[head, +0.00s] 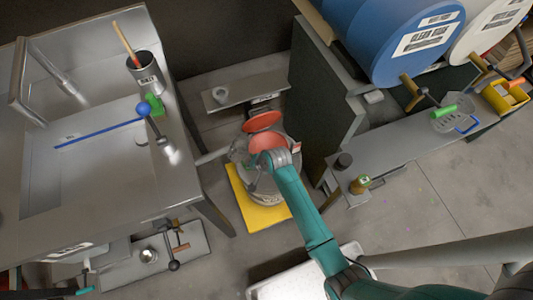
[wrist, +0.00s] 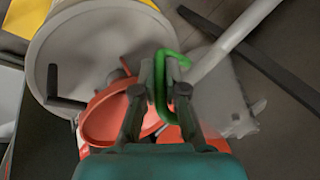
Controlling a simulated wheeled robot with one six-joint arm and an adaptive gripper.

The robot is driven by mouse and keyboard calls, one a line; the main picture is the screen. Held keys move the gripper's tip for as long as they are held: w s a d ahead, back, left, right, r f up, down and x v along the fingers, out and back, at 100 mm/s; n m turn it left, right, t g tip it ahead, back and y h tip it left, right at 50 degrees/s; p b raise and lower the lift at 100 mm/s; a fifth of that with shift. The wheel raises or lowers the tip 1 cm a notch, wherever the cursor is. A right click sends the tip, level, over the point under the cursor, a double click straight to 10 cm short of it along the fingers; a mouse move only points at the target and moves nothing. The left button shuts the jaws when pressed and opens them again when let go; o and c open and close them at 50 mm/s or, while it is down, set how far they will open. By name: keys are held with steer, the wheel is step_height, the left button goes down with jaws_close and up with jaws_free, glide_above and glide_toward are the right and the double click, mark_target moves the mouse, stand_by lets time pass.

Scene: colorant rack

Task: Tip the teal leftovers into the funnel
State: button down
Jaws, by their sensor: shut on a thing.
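My gripper (wrist: 157,85) is shut on the green handle (wrist: 180,80) of a clear, see-through vessel (wrist: 225,95). The vessel hangs to the right of the fingers in the wrist view and is blurred; I cannot make out any teal liquid in it. The red-orange funnel (wrist: 102,115) lies just below and left of my fingers, partly hidden by them. In the head view the funnel (head: 264,141) sits on a pale round drum (head: 268,187), with a second red disc (head: 262,121), perhaps its lid, behind it. My wrist covers part of the funnel there.
The drum stands on a yellow mat (head: 244,208). A steel sink bench (head: 100,190) is at the left. A shelf (head: 400,145) at the right holds clear vessels with green (head: 443,112) and blue handles. A blue barrel (head: 395,35) lies above it.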

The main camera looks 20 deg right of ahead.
mark_target(247, 170)
steer(key=shift+w+a+f+h+b, duration=0.15)
steer(key=shift+a+h+b, duration=0.15)
steer(key=shift+a+h, duration=0.4)
steer(key=f, duration=0.1)
steer(key=f+h, duration=0.1)
steer(key=f+h+b, duration=0.1)
steer(key=shift+w+a+f+n+g, duration=0.15)
steer(key=shift+a+f+n+g, duration=0.15)
steer(key=shift+a+g, duration=0.1)
steer(key=shift+a+f+h+b, duration=0.2)
steer(key=shift+f+h+b, duration=0.35)
steer(key=shift+h, duration=0.45)
step_height(247, 170, up, 5)
steer(key=shift+f, duration=0.1)
